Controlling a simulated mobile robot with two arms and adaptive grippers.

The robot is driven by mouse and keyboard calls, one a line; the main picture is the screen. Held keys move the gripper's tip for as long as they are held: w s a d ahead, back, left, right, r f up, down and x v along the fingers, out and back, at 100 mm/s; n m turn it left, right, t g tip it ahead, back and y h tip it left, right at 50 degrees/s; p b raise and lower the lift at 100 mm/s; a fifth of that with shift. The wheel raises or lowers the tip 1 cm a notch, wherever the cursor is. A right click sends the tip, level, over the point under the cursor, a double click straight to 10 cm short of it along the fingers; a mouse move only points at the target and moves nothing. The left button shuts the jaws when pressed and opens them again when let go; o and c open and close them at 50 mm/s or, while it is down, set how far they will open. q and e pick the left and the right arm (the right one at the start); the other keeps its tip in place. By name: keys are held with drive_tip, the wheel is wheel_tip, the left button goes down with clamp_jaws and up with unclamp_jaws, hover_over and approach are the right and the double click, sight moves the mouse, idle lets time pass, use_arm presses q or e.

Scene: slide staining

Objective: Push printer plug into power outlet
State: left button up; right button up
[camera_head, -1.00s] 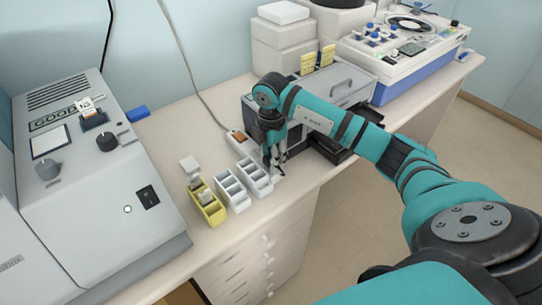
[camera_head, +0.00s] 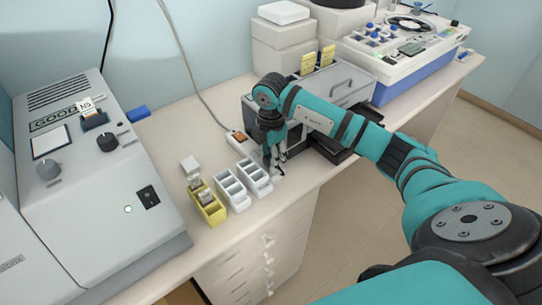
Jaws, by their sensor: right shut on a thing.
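My right gripper (camera_head: 278,168) points down at the bench, beside the right-hand white slide tray and in front of the dark and grey box-shaped device. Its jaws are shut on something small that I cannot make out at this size. A white power outlet block (camera_head: 238,138) with an orange switch lies on the bench, left of the gripper and behind the trays. A grey cable (camera_head: 191,72) runs down the wall to this block. I cannot make out the printer plug or the block's sockets. My left gripper is not in view.
White slide trays (camera_head: 230,189) and a yellow tray (camera_head: 207,206) stand close left of my gripper. A large grey machine (camera_head: 95,205) fills the left side. The grey device (camera_head: 335,84) stands behind my arm. Bare bench (camera_head: 165,145) lies between the large machine and the trays.

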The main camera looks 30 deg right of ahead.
drive_tip(key=shift+f+b, duration=0.4)
drive_tip(key=shift+f, duration=0.2)
drive_tip(key=o, duration=1.2)
drive_tip(key=shift+c, duration=0.2)
wheel_tip(320, 180, up, 12)
